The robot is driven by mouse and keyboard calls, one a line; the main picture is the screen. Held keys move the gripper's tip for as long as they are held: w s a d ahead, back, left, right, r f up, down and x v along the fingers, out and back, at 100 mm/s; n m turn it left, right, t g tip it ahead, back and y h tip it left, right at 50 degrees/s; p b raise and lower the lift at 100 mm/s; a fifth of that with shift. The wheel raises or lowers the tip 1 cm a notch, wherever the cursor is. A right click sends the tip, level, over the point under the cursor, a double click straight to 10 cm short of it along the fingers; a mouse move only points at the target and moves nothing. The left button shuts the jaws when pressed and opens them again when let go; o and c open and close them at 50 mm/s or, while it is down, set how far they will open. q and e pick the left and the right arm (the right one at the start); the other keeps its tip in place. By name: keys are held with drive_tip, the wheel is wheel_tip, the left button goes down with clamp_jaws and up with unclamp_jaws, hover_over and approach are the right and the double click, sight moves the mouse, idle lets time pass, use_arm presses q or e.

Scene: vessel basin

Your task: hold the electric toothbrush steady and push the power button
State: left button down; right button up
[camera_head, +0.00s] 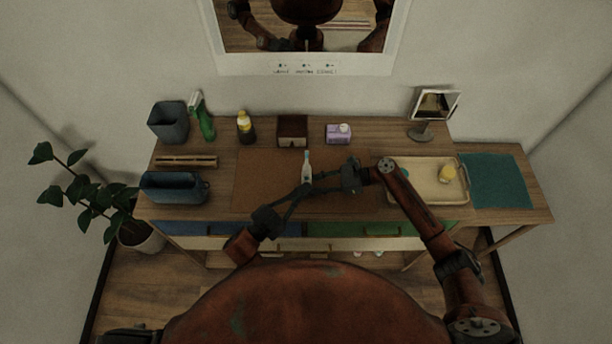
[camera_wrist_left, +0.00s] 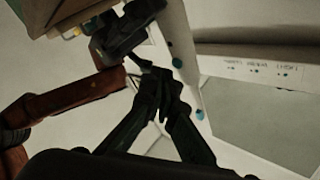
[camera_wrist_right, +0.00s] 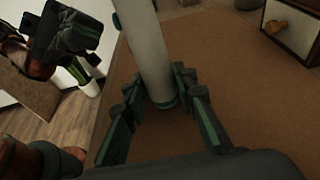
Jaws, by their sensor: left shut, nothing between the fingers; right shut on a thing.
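The electric toothbrush (camera_head: 306,168) stands upright on the brown mat, white with a narrow tip. My right gripper (camera_head: 316,188) is shut around the lower part of its handle; in the right wrist view the fingers grip the white body (camera_wrist_right: 147,45) near its teal base ring. My left gripper (camera_head: 299,190) is shut and empty, with its fingertips beside the handle. In the left wrist view its closed fingers (camera_wrist_left: 159,82) are close to the white body and a teal spot (camera_wrist_left: 176,62); I cannot tell whether they touch. A second teal spot lies farther along the body.
Behind the mat (camera_head: 258,183) stand a brown box (camera_head: 292,130), a purple-white box (camera_head: 338,134) and a yellow-capped bottle (camera_head: 246,127). A blue bin (camera_head: 172,187) is at left. A cream tray (camera_head: 420,165) with a yellow item is at right, beside a teal mat (camera_head: 496,180).

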use_arm(q)
drive_tip(key=s, duration=0.6)
idle(0.4)
drive_tip(key=shift+a, duration=0.1)
use_arm(e)
drive_tip(key=o, duration=0.9)
drive_tip(key=v, duration=1.2)
use_arm(q)
drive_tip(key=shift+s, duration=0.1)
use_arm(e)
drive_tip(key=shift+a, duration=0.1)
